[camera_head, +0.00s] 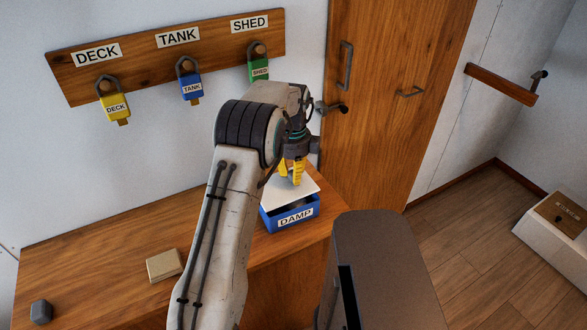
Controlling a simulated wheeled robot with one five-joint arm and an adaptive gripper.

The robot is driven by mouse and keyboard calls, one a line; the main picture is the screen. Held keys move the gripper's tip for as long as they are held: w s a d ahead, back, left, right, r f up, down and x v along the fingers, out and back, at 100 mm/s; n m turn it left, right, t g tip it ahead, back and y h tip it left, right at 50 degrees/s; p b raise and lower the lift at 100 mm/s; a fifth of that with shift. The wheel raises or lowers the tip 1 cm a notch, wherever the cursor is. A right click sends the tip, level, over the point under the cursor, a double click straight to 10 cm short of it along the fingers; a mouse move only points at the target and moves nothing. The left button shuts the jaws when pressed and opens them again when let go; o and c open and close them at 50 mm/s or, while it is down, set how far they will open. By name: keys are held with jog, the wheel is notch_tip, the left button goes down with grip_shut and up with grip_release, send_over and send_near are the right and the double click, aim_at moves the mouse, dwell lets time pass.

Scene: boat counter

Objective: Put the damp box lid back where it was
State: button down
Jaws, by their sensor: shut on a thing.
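The blue box (291,218) labelled DAMP stands at the right end of the wooden counter. Its pale flat lid (308,189) is over the box's top. A dark gap shows between the lid's front edge and the box's front wall, so the lid is not seen flush there. My gripper (296,179), with yellow fingers, points down and is shut on the lid from above. The exact grip point is small in view, and my arm hides the lid's left part.
A tan block (164,265) and a dark grey hexagonal object (41,311) lie on the counter (110,250). A wall board (220,38) holds padlocks labelled DECK, TANK and SHED. A wooden door (385,100) is behind the box. A white chest (550,240) stands at the far right.

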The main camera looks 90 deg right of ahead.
jog(key=shift+f, duration=0.15)
jog(key=shift+f+b, duration=0.3)
jog(key=shift+f, duration=0.05)
jog(key=shift+f, duration=0.2)
jog(key=c, duration=1.1)
grip_release()
jog(key=shift+r+p, duration=0.3)
jog(key=shift+r, duration=0.65)
notch_tip(320, 180, up, 11)
jog(key=shift+a+r+b, duration=0.1)
jog(key=shift+r+b, duration=0.1)
jog(key=shift+b, duration=0.8)
